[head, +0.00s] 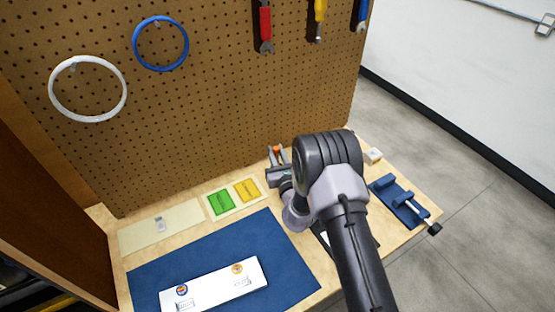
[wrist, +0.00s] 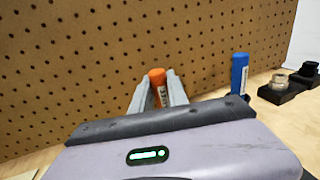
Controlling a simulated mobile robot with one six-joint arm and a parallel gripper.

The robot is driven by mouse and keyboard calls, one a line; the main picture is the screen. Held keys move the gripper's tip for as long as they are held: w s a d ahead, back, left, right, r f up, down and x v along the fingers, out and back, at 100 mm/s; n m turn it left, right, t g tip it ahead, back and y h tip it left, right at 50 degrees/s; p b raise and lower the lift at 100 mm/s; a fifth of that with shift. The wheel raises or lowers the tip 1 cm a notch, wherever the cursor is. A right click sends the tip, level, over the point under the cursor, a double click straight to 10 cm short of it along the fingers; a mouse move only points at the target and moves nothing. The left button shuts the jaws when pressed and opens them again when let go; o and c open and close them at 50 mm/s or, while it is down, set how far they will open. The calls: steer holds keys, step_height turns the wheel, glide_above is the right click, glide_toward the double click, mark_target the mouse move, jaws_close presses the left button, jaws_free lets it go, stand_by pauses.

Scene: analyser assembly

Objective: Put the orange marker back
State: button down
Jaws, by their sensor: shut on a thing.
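The orange marker (wrist: 157,88) stands roughly upright between the two grey fingers of my gripper (wrist: 157,92) in the wrist view. The fingers are shut on it. In the head view only its orange top (head: 276,149) shows between the fingertips of my gripper (head: 277,157), at the back of the bench close to the pegboard. Its lower end is hidden behind the gripper body, so I cannot tell whether it touches anything. A blue marker (wrist: 240,74) stands upright to the right in the wrist view; its base is hidden.
The pegboard (head: 200,120) rises behind the bench, with rings and tools hanging on it. Green (head: 221,202) and yellow (head: 247,190) cards lie left of my gripper. A blue mat (head: 285,255) carries a white plate (head: 225,285). A blue vise (head: 400,200) stands at right.

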steer(key=shift+f, duration=0.7)
steer(key=shift+r, duration=0.15)
steer(key=c, duration=1.3)
jaws_free()
